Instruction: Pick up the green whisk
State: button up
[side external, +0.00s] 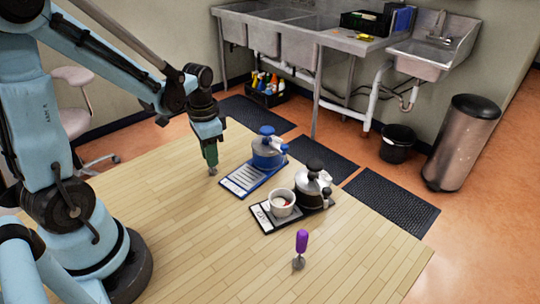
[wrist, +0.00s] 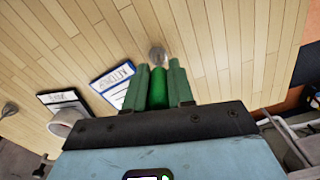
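The green whisk has a bright green handle (wrist: 158,90) and a grey metal head (wrist: 157,55). In the wrist view its handle sits snugly between the two dark green fingers of my gripper (wrist: 160,82), with a finger close against each side. In the side view my gripper (side external: 210,148) points down at the far left part of the wooden table, and the whisk's small grey head (side external: 212,171) shows just under it. The whisk looks upright. I cannot tell whether its head touches the table.
Right of my gripper are a blue-lidded pot (side external: 268,150) by a blue board (side external: 240,182), then a black-lidded pot (side external: 313,185) and white cup (side external: 282,203) by a black board (side external: 265,219). The table's front left (side external: 200,250) is clear.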

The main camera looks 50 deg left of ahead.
grip_shut()
jog(key=shift+r, duration=0.1)
